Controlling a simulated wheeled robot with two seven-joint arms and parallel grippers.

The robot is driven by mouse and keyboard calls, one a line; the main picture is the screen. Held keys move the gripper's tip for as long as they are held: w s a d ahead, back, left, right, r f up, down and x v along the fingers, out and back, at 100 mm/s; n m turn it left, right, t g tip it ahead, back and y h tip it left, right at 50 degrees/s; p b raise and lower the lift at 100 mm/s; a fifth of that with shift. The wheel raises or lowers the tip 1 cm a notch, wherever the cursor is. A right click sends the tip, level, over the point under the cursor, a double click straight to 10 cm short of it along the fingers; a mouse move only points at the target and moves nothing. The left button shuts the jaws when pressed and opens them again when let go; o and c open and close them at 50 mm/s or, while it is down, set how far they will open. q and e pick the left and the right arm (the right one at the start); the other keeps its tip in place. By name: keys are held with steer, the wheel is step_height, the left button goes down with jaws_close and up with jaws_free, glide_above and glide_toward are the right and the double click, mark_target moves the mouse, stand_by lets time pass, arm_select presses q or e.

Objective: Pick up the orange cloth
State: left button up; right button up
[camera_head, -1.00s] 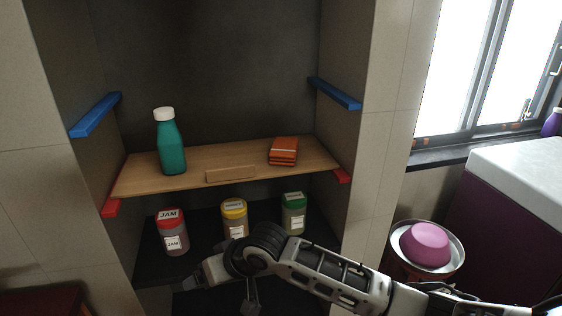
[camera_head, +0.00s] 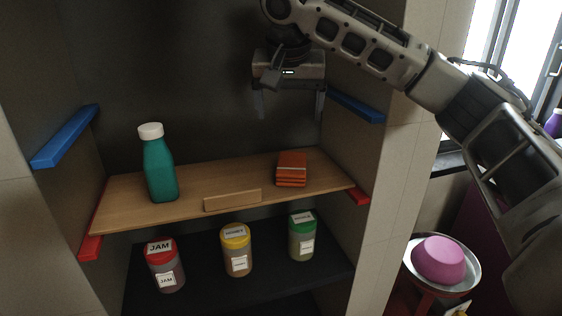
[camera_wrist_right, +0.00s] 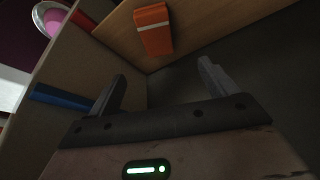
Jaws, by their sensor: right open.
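The orange cloth (camera_head: 291,169) lies folded in a small stack on the right part of the wooden shelf board. It also shows in the right wrist view (camera_wrist_right: 154,29), beyond the fingertips. My right gripper (camera_head: 291,116) is above the cloth, fingers pointing down, open and empty, with a clear gap between it and the cloth. The fingers also show apart in the right wrist view (camera_wrist_right: 162,70). My left gripper is not in view.
On the wooden board (camera_head: 225,183) stands a teal bottle (camera_head: 160,172) at the left. Below are red-lidded (camera_head: 165,266), yellow-lidded (camera_head: 236,252) and green-lidded (camera_head: 302,238) jars. Blue rails (camera_head: 66,137) are on both side walls; the right one (camera_head: 356,107) is near my right gripper.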

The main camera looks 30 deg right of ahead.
steer(key=p, duration=0.1)
glide_above(292, 161)
steer(key=s+a, duration=0.1)
steer(key=s, duration=0.1)
step_height(292, 161, down, 8)
steer(key=shift+w+a+f, duration=0.1)
steer(key=shift+w+f, duration=0.05)
steer(key=shift+f, duration=0.1)
steer(key=shift+w+f, duration=0.2)
steer(key=shift+f, duration=0.25)
steer(key=p+x, duration=0.1)
steer(key=x, duration=0.3)
steer(key=shift+f, duration=0.25)
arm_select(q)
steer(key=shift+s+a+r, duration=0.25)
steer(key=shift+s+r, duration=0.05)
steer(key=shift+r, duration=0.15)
arm_select(e)
steer(key=shift+f, duration=0.35)
steer(key=shift+f, duration=0.15)
steer(key=c, duration=1.2)
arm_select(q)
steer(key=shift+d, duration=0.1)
